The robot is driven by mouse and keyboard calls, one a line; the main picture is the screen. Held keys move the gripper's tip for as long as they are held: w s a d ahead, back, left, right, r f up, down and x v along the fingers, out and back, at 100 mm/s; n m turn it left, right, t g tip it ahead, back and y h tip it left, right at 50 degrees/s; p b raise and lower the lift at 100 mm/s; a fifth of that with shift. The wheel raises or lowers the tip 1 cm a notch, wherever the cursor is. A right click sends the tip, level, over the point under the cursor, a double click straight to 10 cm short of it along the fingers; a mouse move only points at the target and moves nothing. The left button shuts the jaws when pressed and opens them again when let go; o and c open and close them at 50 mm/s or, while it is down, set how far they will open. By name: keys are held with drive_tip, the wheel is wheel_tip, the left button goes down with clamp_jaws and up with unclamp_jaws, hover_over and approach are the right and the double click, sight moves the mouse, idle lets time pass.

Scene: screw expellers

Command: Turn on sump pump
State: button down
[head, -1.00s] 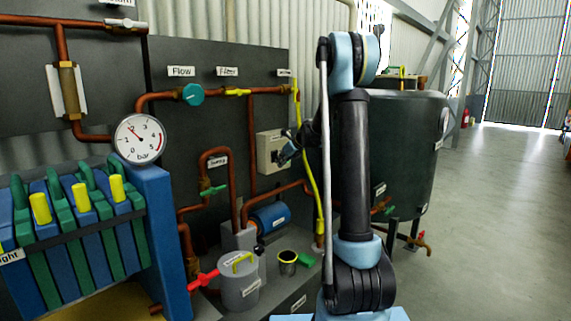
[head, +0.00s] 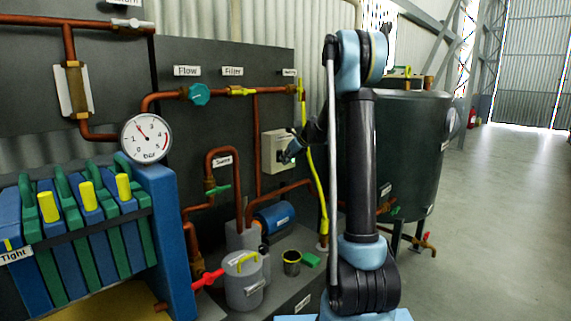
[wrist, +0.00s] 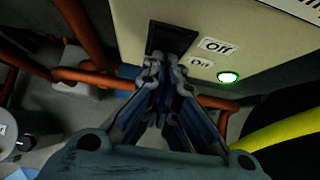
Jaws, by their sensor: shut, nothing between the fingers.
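The pale switch box (head: 271,153) hangs on the dark panel, left of my arm in the head view. In the wrist view the box (wrist: 215,22) fills the top, with a black switch (wrist: 171,38), a label reading "Off", a smaller label below it, and a lit green lamp (wrist: 228,77). My gripper (wrist: 152,62) is shut and empty, its fingertips at the switch's lower edge; I cannot tell if they touch it. In the head view my gripper (head: 287,157) is at the box front. The blue pump (head: 274,217) sits below, beside copper pipes. The fingers partly hide the switch.
A yellow hose (head: 312,160) runs down right of the box, also close by in the wrist view (wrist: 285,128). A dark tank (head: 410,150) stands behind my arm. A grey canister (head: 243,285) and small bucket (head: 291,262) stand below. Open floor lies at right.

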drive_tip(key=s+d+r, duration=0.5)
drive_tip(key=s+d, duration=0.3)
drive_tip(key=s, duration=0.1)
drive_tip(key=s+n+g+h, duration=0.1)
drive_tip(key=s+n, duration=0.5)
drive_tip(key=s, duration=0.5)
drive_tip(key=s+d+f+n+g+h, duration=0.1)
drive_tip(key=s+f+n, duration=0.4)
drive_tip(key=s, duration=0.7)
drive_tip(key=s+d+f+n+g+h, duration=0.1)
drive_tip(key=s+d+f+n+h, duration=0.1)
drive_tip(key=s+f+n, duration=0.4)
drive_tip(key=s+d+f+n+g+h, duration=0.1)
drive_tip(key=s+f+n, duration=0.5)
drive_tip(key=s, duration=1.3)
drive_tip(key=d+n+h, duration=0.1)
drive_tip(key=d+n, duration=0.1)
drive_tip(key=n, duration=0.2)
drive_tip(key=shift+s, duration=0.25)
